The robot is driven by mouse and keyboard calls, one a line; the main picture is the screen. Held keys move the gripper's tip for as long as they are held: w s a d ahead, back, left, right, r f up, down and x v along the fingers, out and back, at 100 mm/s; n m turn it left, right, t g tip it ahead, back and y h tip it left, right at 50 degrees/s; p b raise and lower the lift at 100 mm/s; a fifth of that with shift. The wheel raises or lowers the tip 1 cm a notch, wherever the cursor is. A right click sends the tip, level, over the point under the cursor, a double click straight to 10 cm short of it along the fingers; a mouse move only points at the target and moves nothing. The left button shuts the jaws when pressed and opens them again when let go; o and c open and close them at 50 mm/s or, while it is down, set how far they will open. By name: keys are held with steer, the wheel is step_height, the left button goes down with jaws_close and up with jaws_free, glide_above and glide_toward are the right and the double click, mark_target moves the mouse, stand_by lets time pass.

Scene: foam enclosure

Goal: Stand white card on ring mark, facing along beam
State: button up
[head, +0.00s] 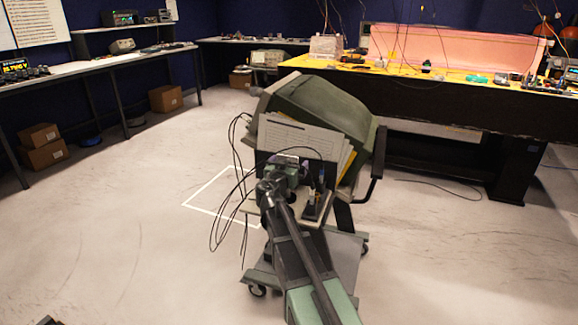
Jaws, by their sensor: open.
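My arm reaches forward from the bottom of the head view to a wheeled cart. My gripper (290,168) is at its far end, open, over the cart's top; its fingertips are small and partly hidden. Upright papers stand just beyond it. The pink foam enclosure (455,48) stands on the yellow-topped bench (400,82) at the back right, well away from my gripper. I cannot pick out the white card, the ring mark or the beam at this distance.
The cart (340,262) carries upright papers (300,138) and a small dark stand (318,203). Loose black cables hang at the cart's left. White tape (190,208) marks the floor.

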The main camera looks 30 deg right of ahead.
steer(key=v, duration=1.2)
steer(key=shift+r, duration=0.2)
steer(key=s+f+g+y, duration=0.2)
steer(key=s+f+g, duration=0.3)
steer(key=s+f, duration=0.15)
steer(key=s+a+f+n+g+y, duration=0.7)
steer(key=s+a+f+n+y, duration=0.2)
steer(key=s+a, duration=0.4)
steer(key=shift+a+f+g+y, duration=0.3)
steer(key=shift+a+f+y, duration=0.2)
steer(key=shift+f+y, duration=0.45)
steer(key=shift+r, duration=0.1)
steer(key=c, duration=1.2)
